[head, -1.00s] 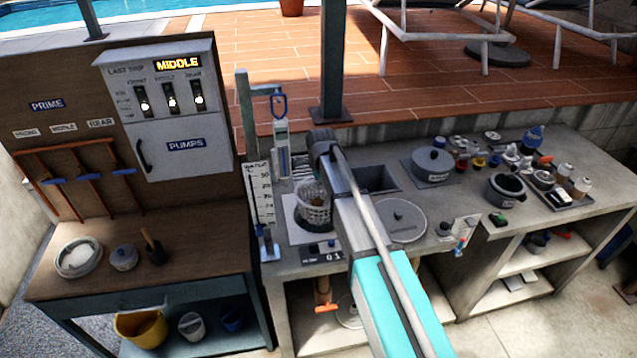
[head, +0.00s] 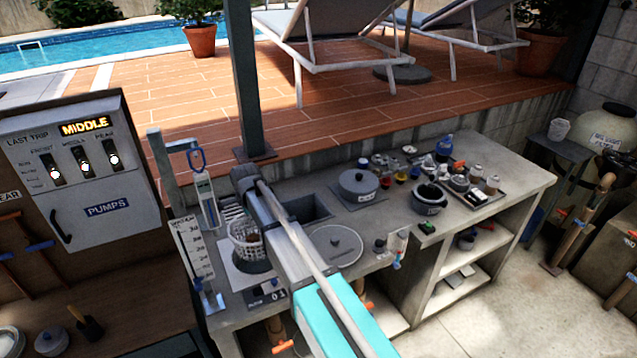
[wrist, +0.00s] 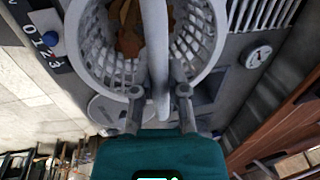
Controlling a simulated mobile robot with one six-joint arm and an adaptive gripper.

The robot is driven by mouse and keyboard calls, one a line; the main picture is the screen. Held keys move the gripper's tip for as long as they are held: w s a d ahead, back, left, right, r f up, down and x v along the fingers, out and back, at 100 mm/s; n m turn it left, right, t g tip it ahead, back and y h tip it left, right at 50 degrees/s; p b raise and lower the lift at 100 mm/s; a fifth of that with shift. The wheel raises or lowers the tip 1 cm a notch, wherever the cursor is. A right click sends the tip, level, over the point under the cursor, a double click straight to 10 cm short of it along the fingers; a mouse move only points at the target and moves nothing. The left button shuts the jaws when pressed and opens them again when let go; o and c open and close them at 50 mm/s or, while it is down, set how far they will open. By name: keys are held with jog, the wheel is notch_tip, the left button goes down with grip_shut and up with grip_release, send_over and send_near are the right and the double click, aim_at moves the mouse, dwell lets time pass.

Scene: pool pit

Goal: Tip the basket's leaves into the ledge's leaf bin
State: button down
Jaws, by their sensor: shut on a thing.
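The white lattice basket (head: 246,241) holds brown leaves (wrist: 131,30), clear in the wrist view. In the head view it is over a pale square plate (head: 228,277) with a dark round opening; I cannot tell whether it is clear of it. My gripper (wrist: 160,95) is shut on the basket's upright handle (wrist: 156,50); in the head view my arm hides it. No label reading leaf bin is legible. A dark square opening (head: 308,208), possibly the bin, lies in the ledge to the basket's right, partly behind my arm.
A round grey lid (head: 335,246) lies right of my arm. A tall gauge (head: 192,257) and a dark post (head: 243,80) stand close to the basket.

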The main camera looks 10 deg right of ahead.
notch_tip(320, 180, up, 10)
jog(key=p, duration=0.9)
jog(key=shift+r, duration=0.15)
jog(key=shift+d, duration=0.1)
